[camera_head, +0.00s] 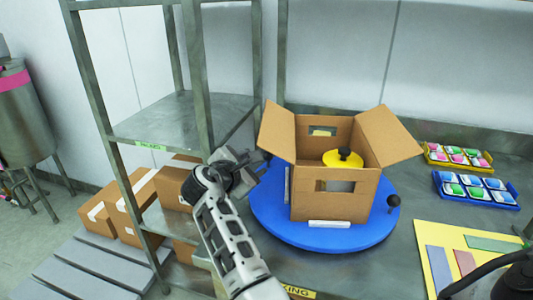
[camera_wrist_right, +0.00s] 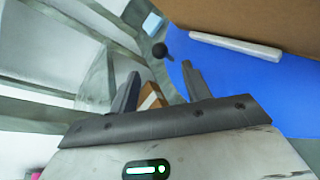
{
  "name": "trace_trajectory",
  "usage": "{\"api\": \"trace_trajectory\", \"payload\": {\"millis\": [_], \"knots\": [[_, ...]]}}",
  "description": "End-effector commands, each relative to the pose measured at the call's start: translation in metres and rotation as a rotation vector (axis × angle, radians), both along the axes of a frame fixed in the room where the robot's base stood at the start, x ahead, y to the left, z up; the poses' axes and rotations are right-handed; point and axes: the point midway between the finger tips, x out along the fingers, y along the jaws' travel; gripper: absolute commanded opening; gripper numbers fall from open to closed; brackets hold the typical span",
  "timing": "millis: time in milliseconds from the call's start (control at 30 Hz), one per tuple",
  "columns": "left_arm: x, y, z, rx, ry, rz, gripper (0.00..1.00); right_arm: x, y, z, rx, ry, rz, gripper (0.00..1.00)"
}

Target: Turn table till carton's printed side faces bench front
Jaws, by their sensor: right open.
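The open carton (camera_head: 345,207) stands on the blue turntable (camera_head: 275,227). Its front wall in the head view has a cut-out window and a white strip low down. No print can be made out on it. A yellow lid with a black knob (camera_head: 344,158) shows inside. One dark turntable knob (camera_head: 393,201) is at the right rim. My right gripper (camera_head: 256,168) is at the left rim. In the right wrist view its fingers (camera_wrist_right: 161,70) are open and empty, with a dark knob (camera_wrist_right: 160,50) just beyond the tips. My left gripper is not in view.
A metal rack (camera_head: 165,120) with taped boxes (camera_head: 130,205) stands left, close to my right arm. Yellow (camera_head: 455,157) and blue (camera_head: 475,190) trays of coloured packs and a yellow board (camera_head: 440,275) lie right of the turntable. Free bench top lies between.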

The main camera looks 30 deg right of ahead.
Motion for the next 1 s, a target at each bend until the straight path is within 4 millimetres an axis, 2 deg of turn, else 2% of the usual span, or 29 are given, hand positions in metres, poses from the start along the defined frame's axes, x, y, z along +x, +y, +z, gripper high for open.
{"api": "trace_trajectory", "payload": {"millis": [33, 300, 500, 700, 967, 1000], "knots": [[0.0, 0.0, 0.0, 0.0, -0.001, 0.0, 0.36, 0.006, -0.011, -0.003, -0.002, -0.001, -0.002, 0.48], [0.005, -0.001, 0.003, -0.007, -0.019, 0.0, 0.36, 0.035, -0.058, -0.022, -0.002, -0.002, -0.002, 0.48], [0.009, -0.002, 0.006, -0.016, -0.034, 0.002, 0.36, 0.05, -0.081, -0.032, 0.0, -0.002, 0.0, 0.48], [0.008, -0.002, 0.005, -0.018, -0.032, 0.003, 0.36, 0.055, -0.09, -0.035, 0.001, -0.002, 0.001, 0.48], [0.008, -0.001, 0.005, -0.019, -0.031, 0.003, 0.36, 0.055, -0.09, -0.035, 0.001, -0.003, 0.001, 0.48], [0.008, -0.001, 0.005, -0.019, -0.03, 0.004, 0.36, 0.055, -0.09, -0.035, 0.001, -0.003, 0.001, 0.37]]}}
